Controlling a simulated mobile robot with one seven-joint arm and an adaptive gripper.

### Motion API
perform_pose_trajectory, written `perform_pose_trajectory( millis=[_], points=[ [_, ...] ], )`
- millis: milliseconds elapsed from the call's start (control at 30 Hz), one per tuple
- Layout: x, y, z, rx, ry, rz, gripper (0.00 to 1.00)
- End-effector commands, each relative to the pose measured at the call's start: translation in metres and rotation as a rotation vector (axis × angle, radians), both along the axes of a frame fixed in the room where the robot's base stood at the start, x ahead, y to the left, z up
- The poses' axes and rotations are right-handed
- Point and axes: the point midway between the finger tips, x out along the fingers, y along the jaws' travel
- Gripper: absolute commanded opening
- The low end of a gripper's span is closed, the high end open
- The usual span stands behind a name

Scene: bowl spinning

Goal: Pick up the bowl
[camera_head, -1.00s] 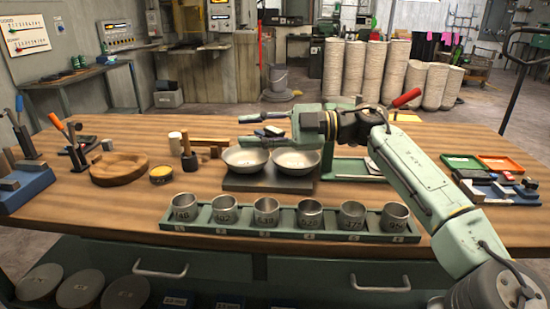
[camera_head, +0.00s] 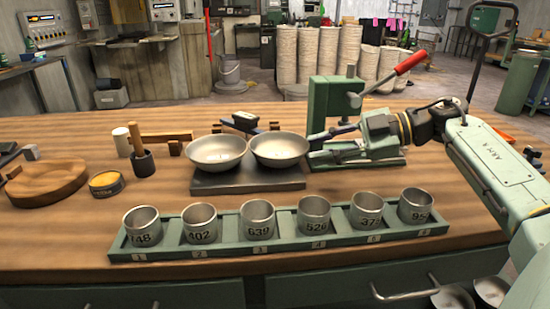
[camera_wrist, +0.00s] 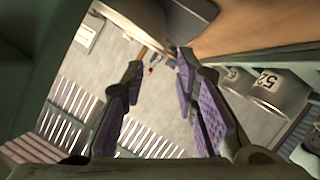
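Two shallow metal bowls, a left one (camera_head: 216,154) and a right one (camera_head: 280,150), stand side by side on a dark flat plate (camera_head: 248,183). My gripper (camera_head: 318,138) is just right of the right bowl, near its rim height, with its fingers pointing left. I cannot tell from the body view whether it touches the rim. In the wrist view my gripper (camera_wrist: 160,62) has its two purple-padded fingers apart, with nothing between them. Part of a bowl (camera_wrist: 135,12) shows at the top edge of that view, beyond the fingertips.
A green tray (camera_head: 310,243) with several numbered metal cups lies in front of the bowls. A green press with a red lever (camera_head: 410,62) stands behind my gripper. A mallet (camera_head: 142,160), yellow tin (camera_head: 106,184) and wooden dish (camera_head: 46,182) are to the left.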

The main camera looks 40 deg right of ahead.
Motion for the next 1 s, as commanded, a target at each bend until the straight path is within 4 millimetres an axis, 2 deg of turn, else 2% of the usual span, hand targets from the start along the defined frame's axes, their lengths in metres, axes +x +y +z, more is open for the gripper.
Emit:
perform_pose_trajectory(
  millis=[100,367,600,933,1000],
  points=[
    [0.013,0.012,-0.005,0.001,0.001,0.002,0.27],
    [0.028,0.027,-0.012,-0.001,0.002,0.002,0.27],
    [0.051,0.05,-0.024,0.0,0.0,0.002,0.27],
    [0.056,0.054,-0.027,0.0,-0.001,0.0,0.27],
    [0.056,0.054,-0.027,0.0,-0.001,0.0,0.23]
  ],
)
